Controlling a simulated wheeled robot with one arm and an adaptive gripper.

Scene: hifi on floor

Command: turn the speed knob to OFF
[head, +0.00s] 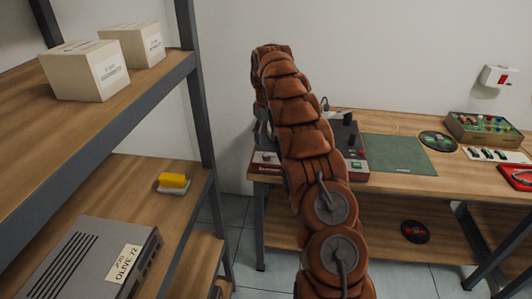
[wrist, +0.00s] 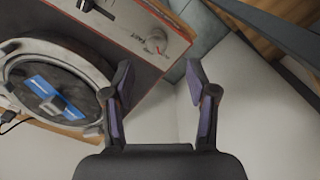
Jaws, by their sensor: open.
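A machine with a red-brown front and a pale top panel (wrist: 128,28) fills the upper left of the wrist view. A small round grey knob (wrist: 156,42) with a red mark beside it sits near the panel's corner; its lettering is too small to read surely. My gripper (wrist: 159,72) is open and empty, its fingers apart, with the knob just beyond the gap between the fingertips.
A round dark platter with a blue label (wrist: 50,92) lies left of the gripper. The bench (head: 385,183) also holds a green mat (head: 397,154), a dark disc (head: 438,141) and a box of coloured parts (head: 484,128). A shelf rack (head: 196,95) stands close on the left.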

